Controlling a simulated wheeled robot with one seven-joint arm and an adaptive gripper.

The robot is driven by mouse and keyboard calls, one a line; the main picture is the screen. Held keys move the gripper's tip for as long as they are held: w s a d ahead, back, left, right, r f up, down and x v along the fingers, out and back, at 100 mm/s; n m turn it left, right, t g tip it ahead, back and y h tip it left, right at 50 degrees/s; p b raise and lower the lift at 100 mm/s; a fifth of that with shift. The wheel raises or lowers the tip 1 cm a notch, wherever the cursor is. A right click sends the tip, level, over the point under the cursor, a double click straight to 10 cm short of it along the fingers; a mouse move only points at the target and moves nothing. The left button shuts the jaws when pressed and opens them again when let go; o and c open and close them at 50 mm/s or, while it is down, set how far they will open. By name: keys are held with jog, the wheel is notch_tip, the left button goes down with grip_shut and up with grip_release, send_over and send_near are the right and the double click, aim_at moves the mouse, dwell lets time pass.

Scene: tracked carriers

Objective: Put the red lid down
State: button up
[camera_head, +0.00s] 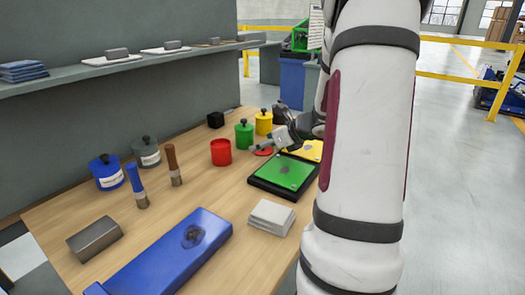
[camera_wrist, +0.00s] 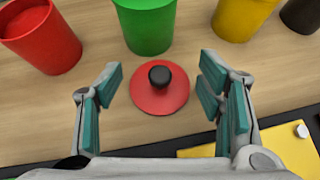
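The red lid (camera_wrist: 160,99) lies flat on the wooden table, its black knob (camera_wrist: 160,76) upward, in the wrist view. In the head view only part of the red lid (camera_head: 263,151) shows beside my gripper (camera_head: 268,145). In the wrist view my gripper (camera_wrist: 158,88) is open, one finger on each side of the lid, with gaps between the fingers and the lid. The red pot (camera_head: 221,152) stands without a lid to the left of the lid and also shows in the wrist view (camera_wrist: 42,38).
A green pot (camera_head: 244,135) and a yellow pot (camera_head: 263,123) stand behind the lid. A black tray with a green panel (camera_head: 285,172) lies in front. Two brushes, blue and grey pots and a blue case (camera_head: 165,255) are farther left.

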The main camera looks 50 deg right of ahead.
jog(key=c, duration=0.9)
jog(key=shift+r, duration=0.15)
